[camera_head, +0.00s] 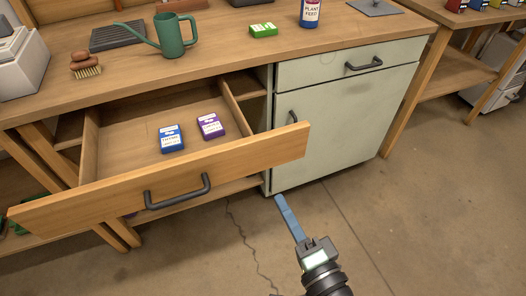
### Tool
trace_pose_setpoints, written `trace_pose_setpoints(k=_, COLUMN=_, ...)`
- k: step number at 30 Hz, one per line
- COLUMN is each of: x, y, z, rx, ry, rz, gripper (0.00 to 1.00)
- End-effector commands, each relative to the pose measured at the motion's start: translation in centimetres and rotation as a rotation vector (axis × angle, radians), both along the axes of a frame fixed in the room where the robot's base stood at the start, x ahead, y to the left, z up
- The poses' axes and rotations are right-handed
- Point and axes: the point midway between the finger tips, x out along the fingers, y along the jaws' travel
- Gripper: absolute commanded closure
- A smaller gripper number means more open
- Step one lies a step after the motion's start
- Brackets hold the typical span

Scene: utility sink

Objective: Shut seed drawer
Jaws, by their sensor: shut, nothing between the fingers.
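The wooden seed drawer (110,205) is pulled well out from under the bench, with a dark bar handle (178,192) on its front. Inside lie a blue seed packet (171,138) and a purple seed packet (210,126). My gripper (279,198) is right of the drawer front, in front of the green cabinet, with its blue fingers together and nothing between them. It appears apart from the drawer; its exact height is hard to tell.
The green cabinet (345,120) with a drawer and a door stands right of the open drawer. The bench top (215,55) holds a green watering can (172,38), a brush (86,65), a green packet (263,30) and a plant feed bottle (310,12). The floor (400,220) at right is clear.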

Motion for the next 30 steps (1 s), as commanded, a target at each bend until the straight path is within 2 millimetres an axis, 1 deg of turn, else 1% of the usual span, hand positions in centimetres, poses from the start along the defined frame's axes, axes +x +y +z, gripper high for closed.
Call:
trace_pose_setpoints(k=1, x=-1.1, y=-0.4, z=-0.5, rx=0.062, ry=0.025, rz=-0.009, gripper=1.00)
trace_pose_setpoints(k=3, x=-2.1, y=-0.7, z=-1.1, rx=0.122, ry=0.038, rz=-0.019, gripper=1.00)
trace_pose_setpoints(k=6, x=-2.5, y=-0.9, z=-1.6, rx=0.163, ry=0.044, rz=-0.024, gripper=1.00)
trace_pose_setpoints(k=8, x=-2.3, y=-0.8, z=-1.6, rx=0.170, ry=0.044, rz=-0.024, gripper=1.00)
trace_pose_setpoints(k=11, x=-1.1, y=-0.4, z=-1.6, rx=0.168, ry=0.041, rz=-0.022, gripper=1.00)
trace_pose_setpoints(k=13, x=0.1, y=0.1, z=-1.6, rx=0.167, ry=0.040, rz=-0.021, gripper=1.00)
trace_pose_setpoints(k=21, x=5.8, y=1.8, z=-1.5, rx=0.166, ry=0.040, rz=-0.022, gripper=1.00)
trace_pose_setpoints(k=24, x=7.6, y=2.5, z=-1.5, rx=0.166, ry=0.041, rz=-0.022, gripper=1.00)
trace_pose_setpoints(k=27, x=9.0, y=2.9, z=-1.5, rx=0.165, ry=0.040, rz=-0.023, gripper=1.00)
trace_pose_setpoints(k=30, x=9.9, y=3.2, z=-1.6, rx=0.164, ry=0.041, rz=-0.022, gripper=1.00)
